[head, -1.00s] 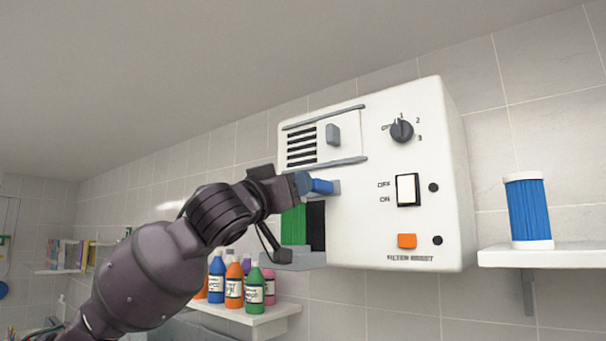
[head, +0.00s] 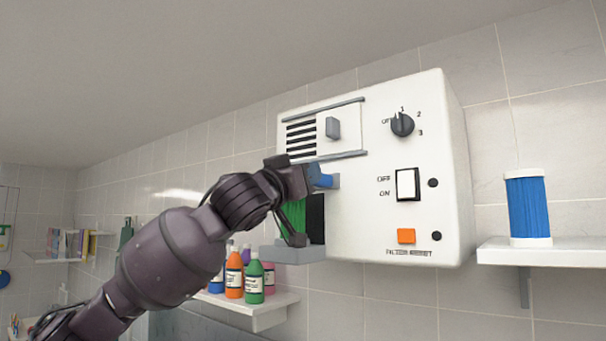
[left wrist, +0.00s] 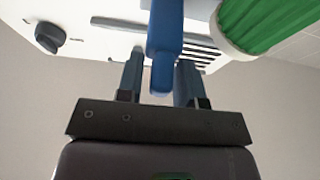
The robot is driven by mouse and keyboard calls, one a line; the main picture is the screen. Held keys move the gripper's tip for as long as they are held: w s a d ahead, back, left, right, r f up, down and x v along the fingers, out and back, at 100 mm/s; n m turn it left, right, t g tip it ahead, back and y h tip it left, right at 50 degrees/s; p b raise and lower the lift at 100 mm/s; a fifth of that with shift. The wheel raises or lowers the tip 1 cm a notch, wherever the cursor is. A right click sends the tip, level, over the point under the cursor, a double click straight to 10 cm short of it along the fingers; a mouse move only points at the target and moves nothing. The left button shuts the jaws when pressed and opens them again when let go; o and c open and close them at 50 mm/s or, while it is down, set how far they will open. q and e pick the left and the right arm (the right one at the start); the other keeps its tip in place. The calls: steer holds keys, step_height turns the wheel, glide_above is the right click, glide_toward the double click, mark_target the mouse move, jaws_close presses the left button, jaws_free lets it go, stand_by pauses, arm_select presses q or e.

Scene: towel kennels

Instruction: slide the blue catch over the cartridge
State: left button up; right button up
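The blue catch (head: 325,181) projects from the left part of the white box's front, beside a small grey mount. In the left wrist view the blue catch (left wrist: 165,45) lies between my left gripper's two fingers. My left gripper (left wrist: 160,85) is open around it, with a gap visible on the left side of the catch. In the head view my left gripper (head: 308,178) partly covers the catch. A green cartridge (head: 296,216) stands in the box's lower-left opening, partly hidden by my gripper; it also shows in the left wrist view (left wrist: 262,22). My right gripper is out of view.
The white box (head: 375,225) carries a dial (head: 402,125), a rocker switch (head: 407,185) and an orange button (head: 406,236). A grey ledge (head: 300,255) lies below the cartridge. A blue cartridge (head: 529,210) stands on the right shelf (head: 560,248). Bottles (head: 253,277) stand on a lower shelf.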

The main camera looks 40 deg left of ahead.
arm_select(q)
jaws_close()
steer(key=a+b, duration=0.1)
steer(key=a, duration=0.5)
steer(key=shift+s+a+b, duration=0.2)
steer(key=shift+s+b, duration=0.15)
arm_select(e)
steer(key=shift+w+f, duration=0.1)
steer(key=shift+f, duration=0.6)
arm_select(q)
steer(key=o, duration=0.5)
jaws_free()
steer(key=shift+o, duration=0.7)
steer(key=shift+a, duration=0.15)
steer(key=b+v, duration=0.2)
steer(key=v, duration=0.9)
steer(key=shift+b, duration=0.4)
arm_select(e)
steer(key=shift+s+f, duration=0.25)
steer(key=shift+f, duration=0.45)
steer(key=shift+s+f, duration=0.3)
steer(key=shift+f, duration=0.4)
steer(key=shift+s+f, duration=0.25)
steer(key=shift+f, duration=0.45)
